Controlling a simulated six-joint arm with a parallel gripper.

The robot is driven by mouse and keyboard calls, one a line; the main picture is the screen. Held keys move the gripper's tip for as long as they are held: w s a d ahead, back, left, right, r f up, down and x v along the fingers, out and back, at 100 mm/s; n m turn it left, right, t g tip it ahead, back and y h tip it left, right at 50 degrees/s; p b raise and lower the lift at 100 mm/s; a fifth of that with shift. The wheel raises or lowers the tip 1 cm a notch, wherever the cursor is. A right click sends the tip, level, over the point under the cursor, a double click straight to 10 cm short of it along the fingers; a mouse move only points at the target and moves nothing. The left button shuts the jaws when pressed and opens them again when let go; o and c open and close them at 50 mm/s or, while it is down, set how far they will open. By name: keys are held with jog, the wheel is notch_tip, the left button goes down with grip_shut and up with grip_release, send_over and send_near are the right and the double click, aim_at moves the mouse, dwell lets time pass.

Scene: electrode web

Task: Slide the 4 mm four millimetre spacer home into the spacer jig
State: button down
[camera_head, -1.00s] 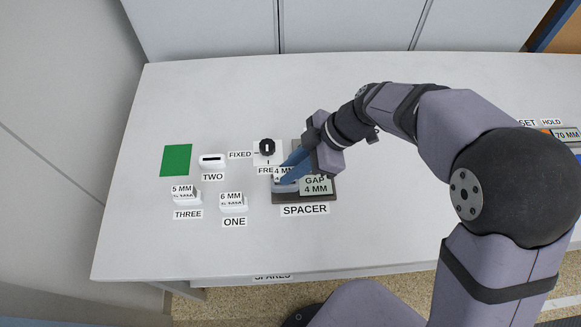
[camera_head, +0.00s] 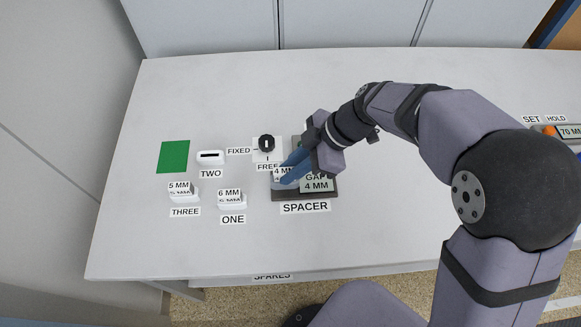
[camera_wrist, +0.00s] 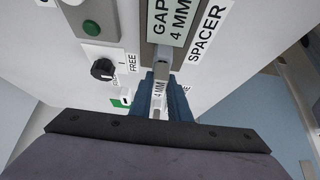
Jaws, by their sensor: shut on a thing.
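The 4 mm spacer (camera_head: 279,175), a small white block with a 4 MM label, is at the left end of the spacer jig. My gripper (camera_head: 290,171) has its blue fingers shut on it. In the wrist view the spacer (camera_wrist: 157,92) shows between the fingers (camera_wrist: 160,98), its far end close to the jig. The spacer jig (camera_head: 302,195) is a dark base with a GAP 4 MM plate; it fills the top of the wrist view (camera_wrist: 148,54). My fingers partly hide the spacer and slot, so I cannot tell how deep it sits.
Spacers of 6 mm (camera_head: 231,200) and 5 mm (camera_head: 183,193), a white holder at TWO (camera_head: 210,158) and a green patch (camera_head: 173,156) lie farther left. The table front is clear.

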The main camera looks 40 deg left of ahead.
jog(key=c, duration=1.6)
grip_release()
jog(key=shift+b+v, duration=0.55)
jog(key=shift+v, duration=3.15)
jog(key=w+d+m+t+h+p, duration=0.1)
jog(key=w+d+m+t+p, duration=0.15)
jog(key=d+m, duration=0.65)
jog(key=w+d+m+t+h+p, duration=0.1)
jog(key=w+d+m+p, duration=0.4)
jog(key=d, duration=0.8)
jog(key=s+d+m+h, duration=0.1)
jog(key=s+d+m, duration=0.1)
jog(key=d+m, duration=0.2)
jog(key=s+d+m+t+h+p, duration=0.1)
jog(key=s+d+m, duration=0.1)
jog(key=d+m, duration=0.2)
jog(key=s+d+m, duration=0.2)
jog(key=d+m, duration=0.3)
jog(key=d, duration=0.3)
jog(key=shift+f+h, duration=0.25)
jog(key=shift+h, duration=0.15)
